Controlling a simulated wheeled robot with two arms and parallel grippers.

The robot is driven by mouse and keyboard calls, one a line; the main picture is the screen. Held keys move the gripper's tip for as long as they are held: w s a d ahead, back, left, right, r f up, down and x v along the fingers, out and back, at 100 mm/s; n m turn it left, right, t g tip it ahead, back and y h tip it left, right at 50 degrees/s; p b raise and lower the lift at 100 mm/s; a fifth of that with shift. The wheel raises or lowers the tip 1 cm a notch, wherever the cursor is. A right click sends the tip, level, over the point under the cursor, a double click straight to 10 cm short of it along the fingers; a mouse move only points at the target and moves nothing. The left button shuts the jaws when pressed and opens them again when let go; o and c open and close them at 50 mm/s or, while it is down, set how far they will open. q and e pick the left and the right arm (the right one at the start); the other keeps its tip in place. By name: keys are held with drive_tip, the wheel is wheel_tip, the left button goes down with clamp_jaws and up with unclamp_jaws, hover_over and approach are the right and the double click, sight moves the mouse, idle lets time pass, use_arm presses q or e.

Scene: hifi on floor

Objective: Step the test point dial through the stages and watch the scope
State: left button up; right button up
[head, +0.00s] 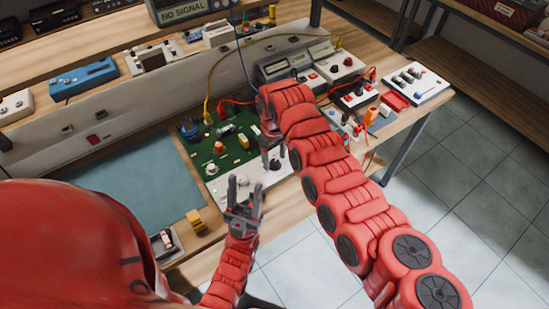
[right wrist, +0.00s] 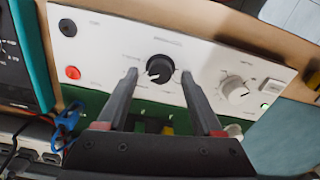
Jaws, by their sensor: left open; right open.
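The white front panel (head: 279,180) of the green circuit board (head: 232,150) lies at the bench's front edge. In the right wrist view, a black dial (right wrist: 160,68) sits mid-panel with small printed marks around it. My right gripper (right wrist: 159,74) is open, its fingertips on either side of the dial; contact is unclear. In the head view my right gripper (head: 271,160) is over the panel and hides part of it. My left gripper (head: 245,190) is open and empty, fingers up, just in front of the panel. The scope screen (head: 184,15) at the back reads "NO SIGNAL".
The panel also has a white knob (right wrist: 235,90), a red lamp (right wrist: 72,72) and a lit green button (right wrist: 265,106). A teal mat (head: 130,185) lies left of the board. Instruments and cables crowd the bench's right side. A yellow block (head: 195,221) sits near the front edge.

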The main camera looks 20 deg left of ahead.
sight(274, 161)
wheel_tip(274, 161, up, 17)
drive_tip(key=b, duration=0.3)
drive_tip(key=shift+f, duration=0.1)
